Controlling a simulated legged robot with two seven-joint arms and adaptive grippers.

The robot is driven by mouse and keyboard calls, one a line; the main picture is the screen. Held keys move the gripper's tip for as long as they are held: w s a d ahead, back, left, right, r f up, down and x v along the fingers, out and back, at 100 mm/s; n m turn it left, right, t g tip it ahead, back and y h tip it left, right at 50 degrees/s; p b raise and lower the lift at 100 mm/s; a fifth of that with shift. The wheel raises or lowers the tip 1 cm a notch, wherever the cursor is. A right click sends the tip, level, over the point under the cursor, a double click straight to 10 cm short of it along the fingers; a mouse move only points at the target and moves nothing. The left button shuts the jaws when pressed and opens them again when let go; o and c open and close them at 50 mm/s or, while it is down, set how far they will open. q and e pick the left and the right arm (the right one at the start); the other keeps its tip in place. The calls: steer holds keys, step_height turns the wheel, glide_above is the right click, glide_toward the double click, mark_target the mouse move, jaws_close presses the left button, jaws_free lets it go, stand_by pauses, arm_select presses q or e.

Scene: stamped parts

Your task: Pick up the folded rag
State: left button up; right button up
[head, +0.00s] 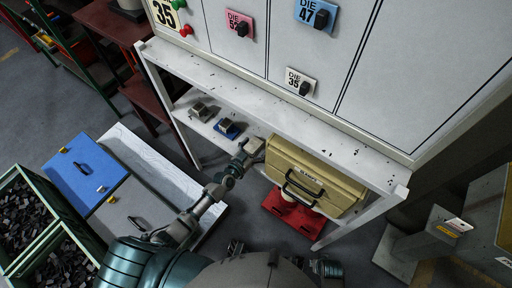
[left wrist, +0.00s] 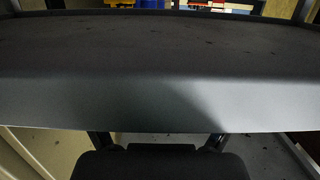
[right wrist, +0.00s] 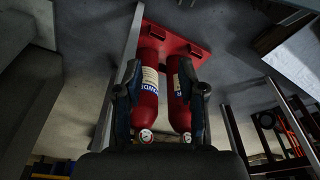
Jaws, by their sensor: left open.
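I cannot make out a folded rag in any view. My left gripper (head: 250,150) reaches to the white bench's lower shelf, just left of a tan case (head: 318,182) with a black handle. In the left wrist view the open fingers (left wrist: 158,139) are mostly hidden behind a dark shelf edge (left wrist: 160,100). On the lower shelf, left of the gripper, sit a grey block (head: 200,109) and another block on a blue base (head: 227,129). My right gripper's fingers (right wrist: 163,95) are spread apart, with two red cylinders (right wrist: 150,75) showing beyond them.
The white bench's upper ledge (head: 250,100) lies above the left gripper. A red stand (head: 292,211) is below the tan case. Green bins (head: 20,245) of dark parts and a blue panel (head: 85,178) lie at left. A grey machine (head: 450,235) stands at right.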

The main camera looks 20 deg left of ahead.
mark_target(252, 145)
arm_select(q)
steer(key=shift+s+a, duration=0.1)
steer(key=shift+a, duration=0.5)
steer(key=shift+c, duration=0.7)
steer(key=shift+a+f, duration=0.15)
steer(key=shift+a, duration=0.35)
steer(key=c, duration=1)
steer(key=shift+o, duration=0.2)
steer(key=shift+d, duration=0.7)
steer(key=shift+d+r, duration=0.2)
steer(key=shift+r, duration=0.25)
steer(key=r+p, duration=0.1)
steer(key=r, duration=0.1)
steer(key=a+r+p, duration=0.1)
steer(key=r+p, duration=0.1)
steer(key=shift+a+r, duration=0.2)
steer(key=r+p, duration=0.1)
steer(key=r, duration=0.1)
steer(key=d+r+p, duration=0.1)
steer(key=r, duration=0.1)
steer(key=shift+r, duration=0.25)
steer(key=shift+d+r, duration=0.1)
steer(key=shift+r, duration=0.2)
steer(key=shift+a+f, duration=0.1)
steer(key=shift+a, duration=0.5)
arm_select(e)
steer(key=s+f, duration=0.7)
steer(key=f, duration=0.3)
steer(key=shift+a+f+g, duration=0.15)
steer(key=shift+g, duration=0.15)
